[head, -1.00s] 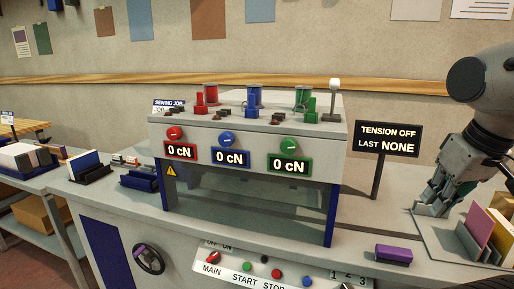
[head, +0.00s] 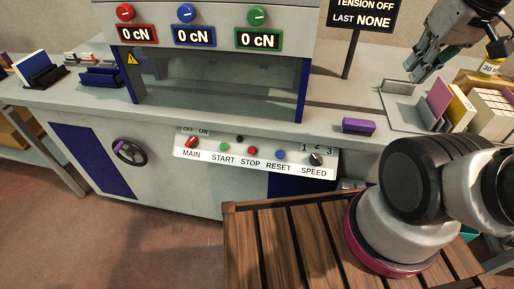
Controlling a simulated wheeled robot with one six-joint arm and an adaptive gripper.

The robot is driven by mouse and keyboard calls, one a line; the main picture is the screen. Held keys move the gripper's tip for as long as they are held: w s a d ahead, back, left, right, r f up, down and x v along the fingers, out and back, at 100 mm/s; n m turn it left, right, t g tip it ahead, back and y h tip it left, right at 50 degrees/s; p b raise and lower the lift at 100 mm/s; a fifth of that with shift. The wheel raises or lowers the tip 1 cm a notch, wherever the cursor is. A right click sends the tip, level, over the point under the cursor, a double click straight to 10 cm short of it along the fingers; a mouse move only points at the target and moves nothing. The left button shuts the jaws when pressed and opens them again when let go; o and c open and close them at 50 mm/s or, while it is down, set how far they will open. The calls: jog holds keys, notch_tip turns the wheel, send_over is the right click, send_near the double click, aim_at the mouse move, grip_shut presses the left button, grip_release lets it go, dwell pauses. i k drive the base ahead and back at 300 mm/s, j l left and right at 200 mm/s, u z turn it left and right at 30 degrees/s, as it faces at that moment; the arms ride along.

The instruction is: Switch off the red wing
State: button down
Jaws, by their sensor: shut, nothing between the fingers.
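The red wing knob (head: 193,142) sits above the word MAIN on the white control strip (head: 250,169) on the cabinet front. OFF and ON are printed above it, OFF on the left. The knob looks slanted, but it is too small to tell for certain which word it points to. My gripper (head: 412,79) is at the upper right, above the right part of the worktop, far from the knob. Its fingers are closed together with nothing between them.
START, STOP and RESET buttons and a black SPEED knob (head: 316,159) share the strip. A purple block (head: 358,126) lies near the worktop edge. A slatted wooden surface (head: 290,245) is below. A sign (head: 363,14) reads LAST NONE.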

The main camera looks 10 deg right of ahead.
aim_at(193, 142)
jog(key=k+j, duration=0.15)
jog(key=j, duration=0.25)
jog(key=k+j, duration=0.1)
jog(key=j, duration=0.3)
jog(key=k+j, duration=0.15)
jog(key=j, duration=0.3)
jog(key=k+j, duration=0.15)
jog(key=j, duration=0.25)
